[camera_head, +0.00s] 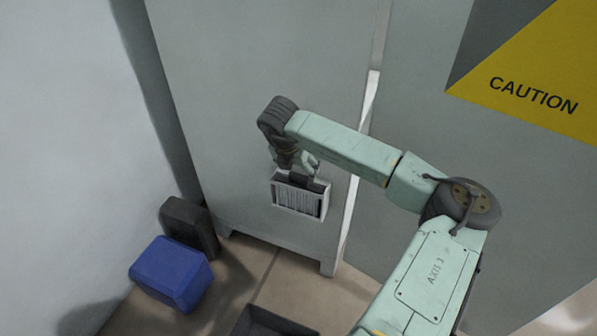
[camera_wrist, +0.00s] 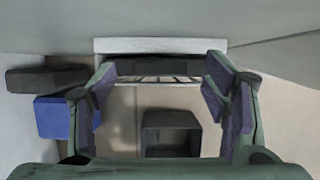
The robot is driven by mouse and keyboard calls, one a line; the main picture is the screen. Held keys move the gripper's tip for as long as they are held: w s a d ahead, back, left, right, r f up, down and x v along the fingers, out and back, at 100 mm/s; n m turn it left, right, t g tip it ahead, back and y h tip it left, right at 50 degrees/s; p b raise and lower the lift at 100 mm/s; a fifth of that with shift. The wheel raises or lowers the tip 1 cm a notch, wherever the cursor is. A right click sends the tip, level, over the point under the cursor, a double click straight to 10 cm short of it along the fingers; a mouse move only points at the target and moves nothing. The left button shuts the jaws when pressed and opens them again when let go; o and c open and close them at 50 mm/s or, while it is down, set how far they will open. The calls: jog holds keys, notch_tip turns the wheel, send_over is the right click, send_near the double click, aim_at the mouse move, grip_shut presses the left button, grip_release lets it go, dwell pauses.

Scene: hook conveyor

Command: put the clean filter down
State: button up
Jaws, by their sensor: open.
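The filter (camera_head: 299,200) is a white-framed box with a pleated grey face and a dark top part. It is upright in front of the lower part of a pale grey cabinet; I cannot tell whether it is seated in the cabinet. My gripper (camera_head: 302,172) is at its top, pointing down, with open jaws. In the wrist view the filter's white edge (camera_wrist: 160,45) lies just beyond the fingertips, and its dark part (camera_wrist: 158,67) spans the gap between the two fingers (camera_wrist: 160,78). The fingers do not visibly squeeze it.
An open dark bin (camera_wrist: 170,132) stands on the tiled floor below. The pale cabinet (camera_head: 260,70) is behind my arm. A yellow caution sign (camera_head: 540,75) is at right.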

jog(key=b+v, duration=0.1)
jog(key=v, duration=0.8)
jog(key=shift+s+r, duration=0.2)
jog(key=shift+r, duration=0.15)
jog(key=shift+a, duration=0.1)
